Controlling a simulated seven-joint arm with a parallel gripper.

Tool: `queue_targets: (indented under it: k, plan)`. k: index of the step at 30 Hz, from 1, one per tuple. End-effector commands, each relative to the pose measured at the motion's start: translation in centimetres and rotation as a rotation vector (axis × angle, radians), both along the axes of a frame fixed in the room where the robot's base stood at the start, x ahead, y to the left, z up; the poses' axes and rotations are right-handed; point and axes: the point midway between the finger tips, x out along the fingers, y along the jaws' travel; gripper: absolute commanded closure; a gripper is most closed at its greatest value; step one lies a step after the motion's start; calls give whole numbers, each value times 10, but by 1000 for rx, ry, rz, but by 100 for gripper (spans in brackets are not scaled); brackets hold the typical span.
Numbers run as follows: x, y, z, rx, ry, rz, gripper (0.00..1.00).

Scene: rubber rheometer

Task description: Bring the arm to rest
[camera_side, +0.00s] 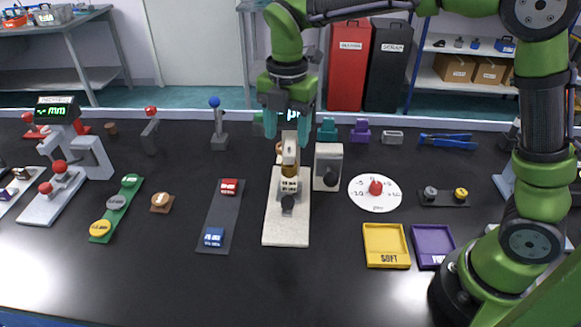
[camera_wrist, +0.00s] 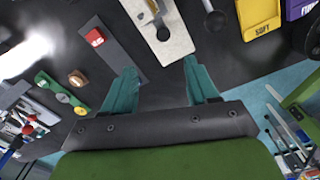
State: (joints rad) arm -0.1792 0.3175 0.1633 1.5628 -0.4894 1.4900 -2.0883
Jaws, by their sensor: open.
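My gripper (camera_side: 289,135) hangs fingers-down over the middle of the black table, above or behind a pale stand with a brass-coloured upright part (camera_side: 290,172). Its teal fingers are spread apart, and the wrist view also shows the open gripper (camera_wrist: 160,70) with nothing between the fingertips. I cannot tell from the side view how much height lies between the fingers and the stand. The pale base of the stand (camera_wrist: 176,42) shows ahead of the fingers in the wrist view.
A dark strip with red and blue blocks (camera_side: 222,210) lies left of the stand. A grey block device (camera_side: 328,167) and a white dial with a red knob (camera_side: 375,205) stand right. Yellow (camera_side: 386,232) and purple (camera_side: 428,232) trays lie front right. The front table area is clear.

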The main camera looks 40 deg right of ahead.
Motion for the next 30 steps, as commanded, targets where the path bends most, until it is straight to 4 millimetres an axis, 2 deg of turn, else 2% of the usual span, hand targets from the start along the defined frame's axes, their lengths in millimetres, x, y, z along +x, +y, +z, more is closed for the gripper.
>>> queue_targets:
  k: [4,8,14,21,25,30]
  plan:
    - [-5,1,-12,19,-1,-270,42]
    - [-22,-8,-10,63,-29,-613,42]
    - [-57,-31,4,184,-76,-1181,42]
    - [-113,-65,21,450,-88,-1877,42]
    - [-142,-80,25,617,-64,-2145,42]
    - [-166,-91,28,764,-60,-2257,42]
